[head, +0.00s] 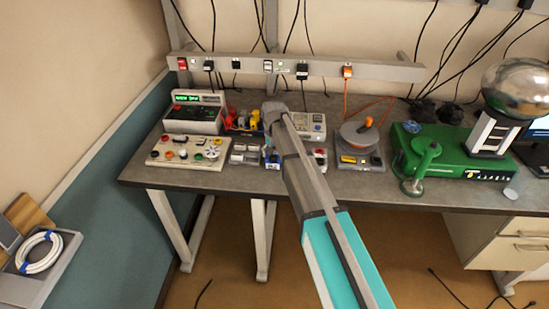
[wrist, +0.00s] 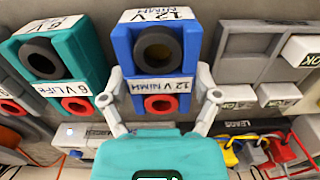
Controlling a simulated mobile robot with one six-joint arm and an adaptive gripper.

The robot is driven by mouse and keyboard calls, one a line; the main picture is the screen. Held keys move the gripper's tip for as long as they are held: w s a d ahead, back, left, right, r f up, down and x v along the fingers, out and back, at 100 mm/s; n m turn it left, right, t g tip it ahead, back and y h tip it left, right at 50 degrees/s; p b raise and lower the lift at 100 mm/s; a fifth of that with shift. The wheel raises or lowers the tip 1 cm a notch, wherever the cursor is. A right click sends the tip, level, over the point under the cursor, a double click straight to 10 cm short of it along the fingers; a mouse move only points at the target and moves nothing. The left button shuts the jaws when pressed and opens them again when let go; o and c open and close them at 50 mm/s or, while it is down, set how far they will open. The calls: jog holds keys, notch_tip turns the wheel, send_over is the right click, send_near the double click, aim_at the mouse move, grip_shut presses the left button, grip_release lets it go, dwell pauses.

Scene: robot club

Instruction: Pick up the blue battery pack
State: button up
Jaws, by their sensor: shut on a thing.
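The blue battery pack (wrist: 158,42) is in the middle of the wrist view. It has a white "12 V NiMH" label, a dark round terminal and a red round terminal. My gripper (wrist: 161,97) has one finger against each side of it and is shut on it. Whether the pack touches the surface under it, I cannot tell. In the head view my arm hides the gripper and most of the pack.
A teal "6 V LiFe" pack (wrist: 62,62) stands close on the left in the wrist view. Grey chargers (wrist: 262,62) stand close on the right. The workbench (head: 355,192) carries several instruments and a green machine (head: 455,152). Cables hang behind.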

jog(key=shift+c, duration=1.3)
jog(key=shift+r, duration=0.1)
notch_tip(320, 180, up, 3)
jog(key=p, duration=0.3)
jog(key=s+d+r+p, duration=0.3)
jog(key=s+r+p, duration=0.6)
jog(key=s, duration=0.4)
jog(key=shift+s+r+p, duration=0.3)
jog(key=shift+r+p, duration=0.1)
jog(key=shift+p, duration=0.1)
jog(key=shift+d, duration=0.1)
